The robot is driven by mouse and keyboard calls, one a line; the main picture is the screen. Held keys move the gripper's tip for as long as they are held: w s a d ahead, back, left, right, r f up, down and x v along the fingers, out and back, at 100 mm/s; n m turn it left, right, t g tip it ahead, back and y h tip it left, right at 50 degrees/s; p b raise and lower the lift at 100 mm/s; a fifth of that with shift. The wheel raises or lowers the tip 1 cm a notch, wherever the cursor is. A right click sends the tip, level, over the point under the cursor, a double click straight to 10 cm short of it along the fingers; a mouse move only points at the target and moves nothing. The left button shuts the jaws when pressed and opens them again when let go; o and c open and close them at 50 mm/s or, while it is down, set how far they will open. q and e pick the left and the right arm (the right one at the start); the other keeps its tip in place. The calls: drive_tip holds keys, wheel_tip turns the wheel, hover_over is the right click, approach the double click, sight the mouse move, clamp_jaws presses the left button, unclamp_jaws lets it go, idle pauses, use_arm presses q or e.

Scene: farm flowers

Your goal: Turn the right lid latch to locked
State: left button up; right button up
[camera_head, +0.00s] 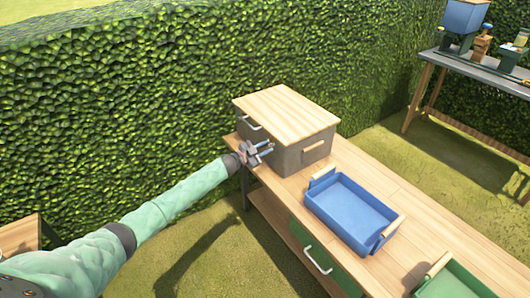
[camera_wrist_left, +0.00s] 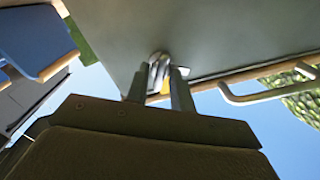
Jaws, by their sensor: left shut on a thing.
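A grey box (camera_head: 291,157) with a pale wooden lid (camera_head: 287,108) stands at the far end of the wooden table. My left gripper (camera_head: 263,148) is at the box's near-left face, close under the lid edge, to the right of a pale bar handle (camera_head: 250,124). In the left wrist view, the fingers of my left gripper (camera_wrist_left: 159,90) are shut on a small silver latch (camera_wrist_left: 158,65) with a yellow bit behind it. This appears to be the right lid latch. Its exact angle is hard to tell. My right gripper is not in view.
A blue tray (camera_head: 321,202) with wooden handles stands on the table in front of the box, and a green tray (camera_head: 426,289) stands nearer. A drawer handle (camera_head: 318,262) sticks out below. A hedge (camera_head: 120,110) rises behind. The table (camera_head: 395,185) is bare to the right.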

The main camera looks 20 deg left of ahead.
use_arm(q)
drive_tip(key=m+b, duration=0.2)
drive_tip(key=m, duration=0.1)
drive_tip(key=shift+f, duration=0.2)
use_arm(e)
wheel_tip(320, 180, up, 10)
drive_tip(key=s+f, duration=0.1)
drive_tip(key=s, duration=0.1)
use_arm(q)
drive_tip(key=shift+s+m, duration=0.1)
drive_tip(key=shift+m, duration=0.3)
drive_tip(key=shift+m+b, duration=0.6)
drive_tip(key=shift+d+f+m+b, duration=0.15)
drive_tip(key=shift+m+b, duration=2.3)
drive_tip(key=shift+m, duration=1.05)
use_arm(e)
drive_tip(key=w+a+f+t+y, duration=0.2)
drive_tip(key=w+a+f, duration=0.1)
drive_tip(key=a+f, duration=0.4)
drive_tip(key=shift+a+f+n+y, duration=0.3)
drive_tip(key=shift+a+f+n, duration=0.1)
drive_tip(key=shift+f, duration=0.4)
use_arm(q)
drive_tip(key=o, duration=0.9)
drive_tip(key=shift+o, duration=0.2)
